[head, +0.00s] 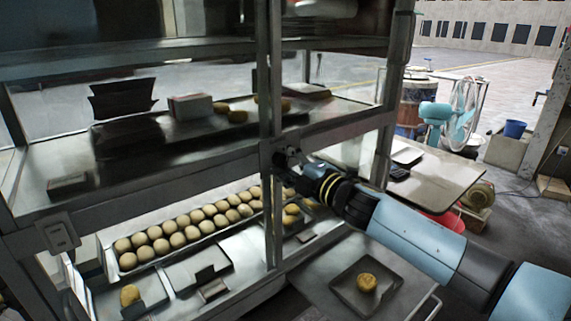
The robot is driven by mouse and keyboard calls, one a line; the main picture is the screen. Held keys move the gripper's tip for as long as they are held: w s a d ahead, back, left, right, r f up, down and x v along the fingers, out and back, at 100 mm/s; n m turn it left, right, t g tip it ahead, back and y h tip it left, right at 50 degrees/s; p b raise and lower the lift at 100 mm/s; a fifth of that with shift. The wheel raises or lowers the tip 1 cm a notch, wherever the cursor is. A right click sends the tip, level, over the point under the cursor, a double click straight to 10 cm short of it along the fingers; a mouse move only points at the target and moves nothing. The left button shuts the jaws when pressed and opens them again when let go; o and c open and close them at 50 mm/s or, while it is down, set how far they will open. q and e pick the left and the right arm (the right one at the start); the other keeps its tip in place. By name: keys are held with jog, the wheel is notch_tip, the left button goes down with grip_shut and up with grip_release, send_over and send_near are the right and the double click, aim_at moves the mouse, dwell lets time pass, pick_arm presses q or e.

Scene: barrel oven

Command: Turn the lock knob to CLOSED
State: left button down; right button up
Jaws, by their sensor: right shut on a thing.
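My right arm comes in from the lower right, and its gripper (288,168) is up against the front post of the metal oven frame (268,95). The gripper is shut on the small dark lock knob (283,157) at the joint of post and rail. The fingers cover most of the knob, so its pointer and any CLOSED label cannot be read. My left gripper is not in view.
Several round dough balls fill a long tray (108,262) on the lower shelf. Baked pieces and a box (190,105) lie on the upper shelf. A tray (342,290) with one bun stands below my right arm. A table (440,178) is behind it.

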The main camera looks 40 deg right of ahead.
jog(key=shift+f+n, duration=0.1)
jog(key=shift+n, duration=0.5)
jog(key=o, duration=1)
jog(key=shift+o, duration=0.6)
